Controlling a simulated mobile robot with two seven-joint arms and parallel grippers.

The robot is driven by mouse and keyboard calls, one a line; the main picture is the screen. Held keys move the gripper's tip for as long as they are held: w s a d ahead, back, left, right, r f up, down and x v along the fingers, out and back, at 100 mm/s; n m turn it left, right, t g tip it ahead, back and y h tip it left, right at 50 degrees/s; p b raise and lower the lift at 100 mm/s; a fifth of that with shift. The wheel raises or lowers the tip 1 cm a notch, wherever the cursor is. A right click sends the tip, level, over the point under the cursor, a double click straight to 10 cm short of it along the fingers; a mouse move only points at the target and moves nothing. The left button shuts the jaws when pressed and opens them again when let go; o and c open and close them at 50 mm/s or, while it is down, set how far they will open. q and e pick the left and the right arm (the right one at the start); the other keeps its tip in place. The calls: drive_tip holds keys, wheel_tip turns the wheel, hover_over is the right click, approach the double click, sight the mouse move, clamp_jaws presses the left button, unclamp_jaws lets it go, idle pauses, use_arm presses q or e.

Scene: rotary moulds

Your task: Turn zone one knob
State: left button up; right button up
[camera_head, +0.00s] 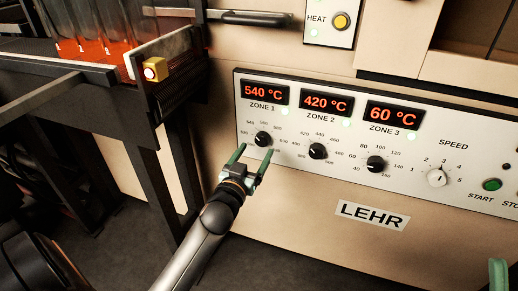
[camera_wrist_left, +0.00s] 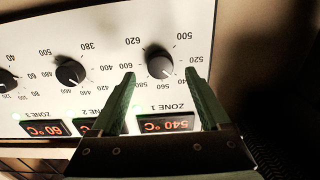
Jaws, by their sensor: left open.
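The zone one knob (camera_head: 263,139) is black and round, on the white control panel below the ZONE 1 display (camera_head: 264,93), which reads 540 °C. My left gripper (camera_head: 253,155) is open and empty, with its green fingers pointing up at the panel just below the knob. In the left wrist view the zone one knob (camera_wrist_left: 160,66) shows upside down between and slightly beyond the tips of my left gripper (camera_wrist_left: 160,74). I see no clear contact. A green fingertip of my right gripper (camera_head: 498,274) shows at the bottom right edge; its other finger is hidden.
A dark metal frame (camera_head: 160,180) with a yellow button box (camera_head: 154,70) stands left. Floor below is clear.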

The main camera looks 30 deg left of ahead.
sight(261, 143)
use_arm(q)
drive_tip(key=shift+b+x, duration=0.3)
drive_tip(key=shift+x, duration=1.55)
drive_tip(key=shift+c, duration=0.2)
clamp_jaws()
